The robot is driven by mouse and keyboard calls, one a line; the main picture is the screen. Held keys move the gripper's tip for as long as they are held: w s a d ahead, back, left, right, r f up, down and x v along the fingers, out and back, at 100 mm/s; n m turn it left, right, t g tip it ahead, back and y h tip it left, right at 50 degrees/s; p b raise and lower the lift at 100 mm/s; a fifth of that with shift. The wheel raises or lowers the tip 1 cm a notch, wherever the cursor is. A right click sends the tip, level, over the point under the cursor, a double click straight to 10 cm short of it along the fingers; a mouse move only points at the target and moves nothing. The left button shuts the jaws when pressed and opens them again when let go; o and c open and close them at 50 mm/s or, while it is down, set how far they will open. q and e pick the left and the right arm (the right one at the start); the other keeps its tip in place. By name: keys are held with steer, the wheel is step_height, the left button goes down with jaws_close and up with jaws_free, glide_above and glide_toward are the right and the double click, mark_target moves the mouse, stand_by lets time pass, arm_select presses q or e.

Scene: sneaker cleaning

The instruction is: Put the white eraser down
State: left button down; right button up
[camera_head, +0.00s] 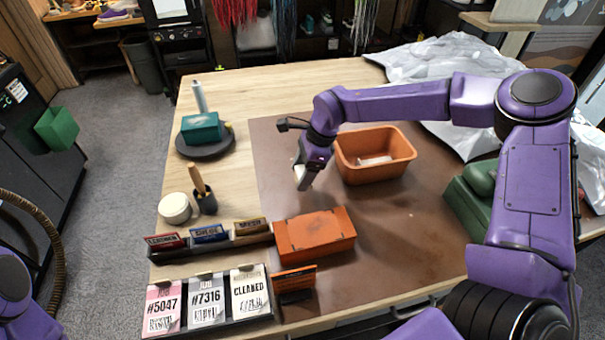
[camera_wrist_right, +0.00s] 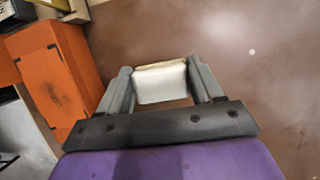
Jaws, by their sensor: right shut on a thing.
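The white eraser (camera_wrist_right: 160,82) is a pale block between the two fingers of my right gripper (camera_wrist_right: 163,92) in the right wrist view. The fingers are shut on its sides. In the head view my right gripper (camera_head: 303,178) points down over the brown mat (camera_head: 400,235), left of the orange bin. My left gripper is not in view; only part of the left arm shows at the lower left.
An orange bin (camera_head: 365,172) with something whitish inside stands right of the gripper. An orange box (camera_head: 315,236) lies in front of it. A cup with a brush (camera_head: 206,203), a white round tub (camera_head: 174,208) and a teal box (camera_head: 201,128) stand left. The mat between is clear.

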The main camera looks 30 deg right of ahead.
steer(key=shift+w+d+f+p, duration=0.15)
steer(key=shift+d+f+p, duration=0.15)
steer(key=shift+d+f, duration=0.2)
step_height(320, 180, down, 2)
steer(key=shift+a+f+p, duration=0.1)
steer(key=shift+f+p, duration=0.1)
steer(key=shift+p, duration=0.75)
steer(key=shift+f, duration=0.4)
steer(key=shift+w, duration=0.15)
steer(key=shift+f+b, duration=0.15)
steer(key=shift+b, duration=0.2)
steer(key=o, duration=1.1)
